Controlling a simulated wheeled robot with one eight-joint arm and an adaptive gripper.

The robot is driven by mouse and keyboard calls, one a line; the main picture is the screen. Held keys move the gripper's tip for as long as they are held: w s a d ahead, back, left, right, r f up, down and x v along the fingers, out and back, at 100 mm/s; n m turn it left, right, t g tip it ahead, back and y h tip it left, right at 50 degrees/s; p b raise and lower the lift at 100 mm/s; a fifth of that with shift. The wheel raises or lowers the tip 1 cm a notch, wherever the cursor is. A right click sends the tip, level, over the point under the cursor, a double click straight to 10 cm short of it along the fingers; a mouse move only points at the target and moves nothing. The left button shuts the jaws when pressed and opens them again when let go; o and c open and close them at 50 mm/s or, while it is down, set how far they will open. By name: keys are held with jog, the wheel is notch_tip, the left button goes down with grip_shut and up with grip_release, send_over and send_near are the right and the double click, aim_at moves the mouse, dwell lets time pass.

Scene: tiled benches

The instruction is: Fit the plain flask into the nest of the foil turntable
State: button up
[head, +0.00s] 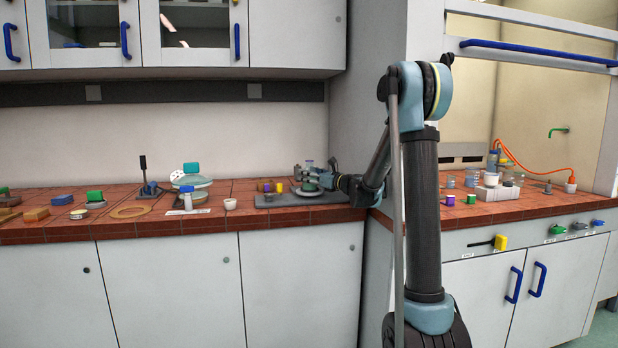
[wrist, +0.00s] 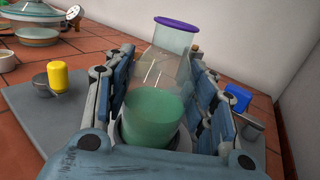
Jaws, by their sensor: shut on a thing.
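A clear flask with green liquid and a purple rim (wrist: 150,105) stands between the fingers of my gripper (wrist: 160,78) in the wrist view, looking near upright. My gripper is shut on it, fingers on both sides. A pale rim (wrist: 184,141) shows around the flask's foot in the wrist view. The fingers hide the nest; I cannot tell whether the flask is seated.
A white cup (head: 230,204) and a stand with pale dishes (head: 192,182) are further left. A wall rises close behind.

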jog(key=o, duration=1.4)
jog(key=shift+d, duration=0.1)
jog(key=v, duration=0.7)
jog(key=shift+s+d+f, duration=0.1)
jog(key=shift+s+f, duration=0.05)
jog(key=shift+f, duration=0.05)
